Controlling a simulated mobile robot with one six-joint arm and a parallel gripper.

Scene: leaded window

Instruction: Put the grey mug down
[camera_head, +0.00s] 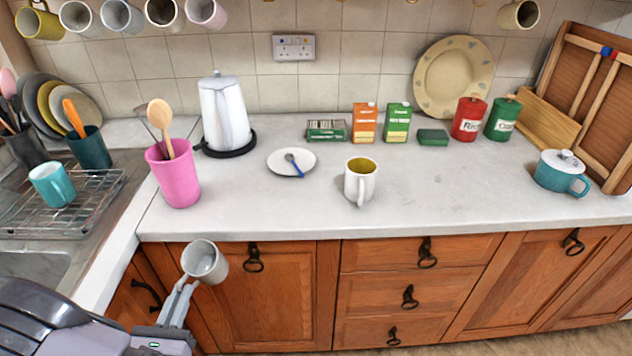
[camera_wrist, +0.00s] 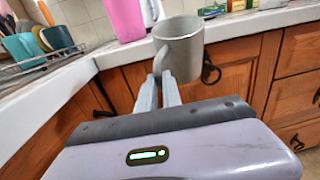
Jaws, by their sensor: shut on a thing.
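The grey mug (camera_head: 205,262) is in front of the wooden cabinet doors, below the counter's front edge in the head view. It also shows in the wrist view (camera_wrist: 182,50), with its open mouth upward and slightly tilted. My gripper (camera_head: 182,288) is shut on the mug's handle side, at the lower left of the mug. In the wrist view the two fingertips (camera_wrist: 161,76) close together on the handle. The mug's inside looks empty where it shows. The white counter (camera_head: 270,215) lies behind and above the mug in the head view.
A pink utensil pot (camera_head: 175,178) stands near the counter's left front. A white mug (camera_head: 360,182), a saucer with a spoon (camera_head: 280,158) and a kettle (camera_head: 225,112) are also on it. A drying rack (camera_head: 95,205) is left. The front counter between pot and white mug is clear.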

